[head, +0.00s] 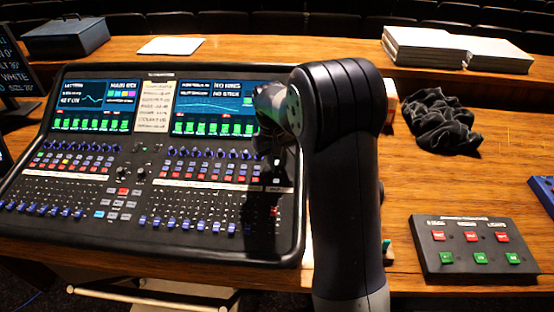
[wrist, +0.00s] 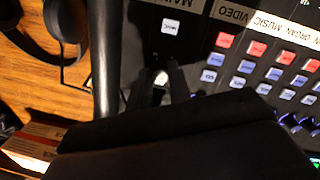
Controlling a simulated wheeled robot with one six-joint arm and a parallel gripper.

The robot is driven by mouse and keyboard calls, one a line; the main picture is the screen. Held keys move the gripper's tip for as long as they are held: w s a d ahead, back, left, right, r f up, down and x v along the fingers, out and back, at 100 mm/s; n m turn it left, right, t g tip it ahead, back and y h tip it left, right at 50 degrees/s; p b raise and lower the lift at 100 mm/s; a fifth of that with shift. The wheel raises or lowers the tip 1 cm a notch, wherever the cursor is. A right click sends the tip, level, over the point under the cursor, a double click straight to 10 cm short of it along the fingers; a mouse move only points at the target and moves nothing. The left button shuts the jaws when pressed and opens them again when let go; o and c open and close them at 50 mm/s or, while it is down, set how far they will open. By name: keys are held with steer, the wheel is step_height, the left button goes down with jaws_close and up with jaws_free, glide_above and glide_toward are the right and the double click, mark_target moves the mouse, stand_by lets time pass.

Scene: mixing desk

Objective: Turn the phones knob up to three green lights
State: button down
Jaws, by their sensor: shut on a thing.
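The mixing desk (head: 150,262) stands at the left in the head view, its right edge partly hidden by my arm. My gripper (head: 274,165) is low over the right end of the desk, in dark shadow. In the wrist view my gripper (wrist: 160,84) has its two dark fingers on either side of a small pale-topped knob (wrist: 161,77), shut on it. This knob sits near the desk's thick black edge, below a white button (wrist: 171,27). I see no label naming it. No green lights beside the knob can be made out; my wrist hides the area below it.
Headphones (wrist: 40,32) lie on the wooden table beside the desk edge, near a small labelled box (wrist: 32,147). A black cloth (head: 440,120) and a button box (head: 474,262) are right of my arm. Rows of red and white buttons (wrist: 257,48) are close by my fingers.

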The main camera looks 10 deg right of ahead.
steer(key=shift+m, duration=0.3)
steer(key=m, duration=0.5)
steer(key=shift+r+y, duration=0.1)
steer(key=shift+y, duration=0.2)
steer(key=m, duration=0.6)
steer(key=shift+w+d+y, duration=0.1)
steer(key=shift+y, duration=0.2)
steer(key=shift+m, duration=0.3)
steer(key=c, duration=1.3)
jaws_free()
